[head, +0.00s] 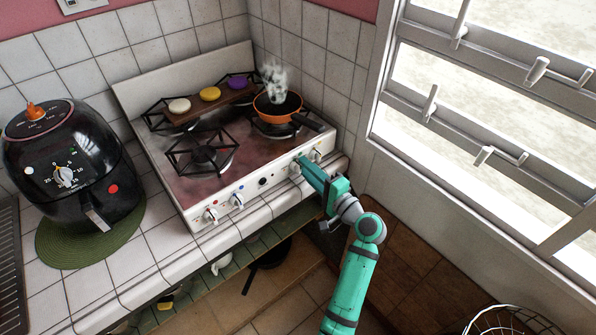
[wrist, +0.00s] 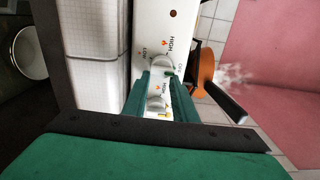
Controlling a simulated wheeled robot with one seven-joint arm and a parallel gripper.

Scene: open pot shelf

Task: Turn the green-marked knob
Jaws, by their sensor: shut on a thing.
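The green-marked knob (wrist: 158,68) is white and sits on the stove's front panel. A small green mark shows at its right side in the wrist view. The fingertips of my gripper (wrist: 161,77) are at either side of this knob and closed on it. In the head view my gripper (head: 302,163) reaches the right part of the front panel, and the knob (head: 294,169) shows partly at its tip. A second white knob (wrist: 157,103) shows between the finger lengths in the wrist view; it also shows right of my gripper in the head view (head: 316,156).
An orange pan (head: 278,106) steams on the back right burner, its dark handle pointing right. A wooden board (head: 212,103) with coloured round pieces lies across the back left. A black air fryer (head: 75,160) stands left of the stove. A window (head: 480,120) is at right.

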